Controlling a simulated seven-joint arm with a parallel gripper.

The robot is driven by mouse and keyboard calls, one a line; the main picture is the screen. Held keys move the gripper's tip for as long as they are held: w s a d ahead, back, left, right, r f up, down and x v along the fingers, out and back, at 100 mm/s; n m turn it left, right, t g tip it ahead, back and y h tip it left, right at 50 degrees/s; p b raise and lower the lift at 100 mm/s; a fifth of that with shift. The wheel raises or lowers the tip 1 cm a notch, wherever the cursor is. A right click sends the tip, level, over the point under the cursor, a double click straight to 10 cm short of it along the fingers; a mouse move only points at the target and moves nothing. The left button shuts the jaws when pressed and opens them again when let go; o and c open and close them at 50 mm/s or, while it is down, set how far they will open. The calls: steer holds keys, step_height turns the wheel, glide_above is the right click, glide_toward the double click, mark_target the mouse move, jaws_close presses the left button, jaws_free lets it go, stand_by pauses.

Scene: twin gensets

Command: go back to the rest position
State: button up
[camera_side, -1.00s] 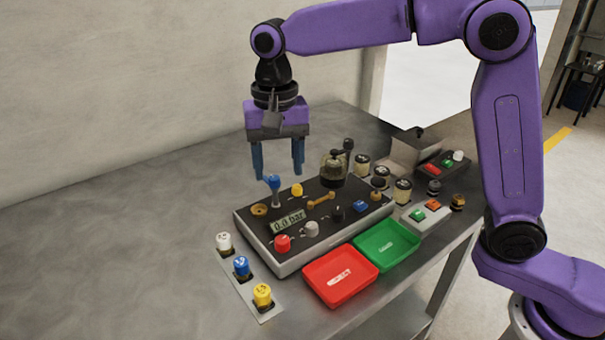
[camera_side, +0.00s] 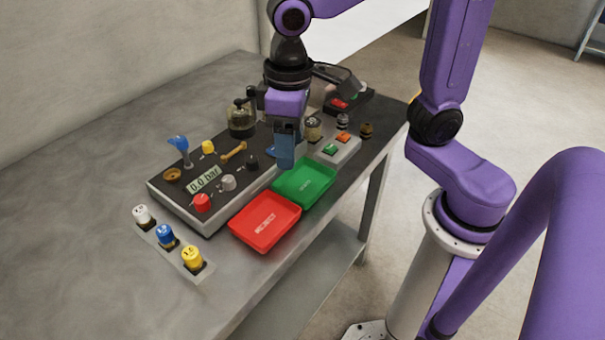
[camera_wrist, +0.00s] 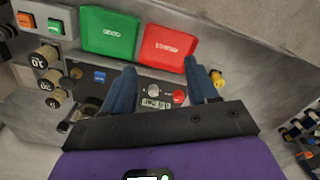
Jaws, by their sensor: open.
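My gripper (camera_side: 284,150) hangs above the right end of the black-topped control panel (camera_side: 165,194), beside the green tray (camera_side: 318,172). In the wrist view, its two blue fingers (camera_wrist: 158,92) are apart with nothing held between them. The panel shows between and beyond the fingers, with a display reading about 0.0 bar, a red knob (camera_wrist: 179,96) and a grey knob (camera_wrist: 153,89). In the side view my gripper and wrist hide the panel's right end.
A red reject tray (camera_side: 265,222) lies in front of the panel. A strip with white, blue and yellow knobs (camera_side: 193,258) is at left. A button box (camera_side: 338,148) and several cylinders stand at right. The table's left part (camera_side: 60,210) is clear.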

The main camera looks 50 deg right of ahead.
steer(key=s+d+f+n, duration=0.2)
steer(key=s+d+n, duration=0.1)
steer(key=s+d, duration=0.2)
steer(key=s+d+f+n, duration=0.2)
steer(key=s+d+n, duration=0.2)
steer(key=s, duration=0.3)
steer(key=shift+s+d+f, duration=0.3)
steer(key=shift+s+d, duration=0.1)
steer(key=shift+d, duration=0.2)
steer(key=shift+c, duration=0.3)
stand_by(0.5)
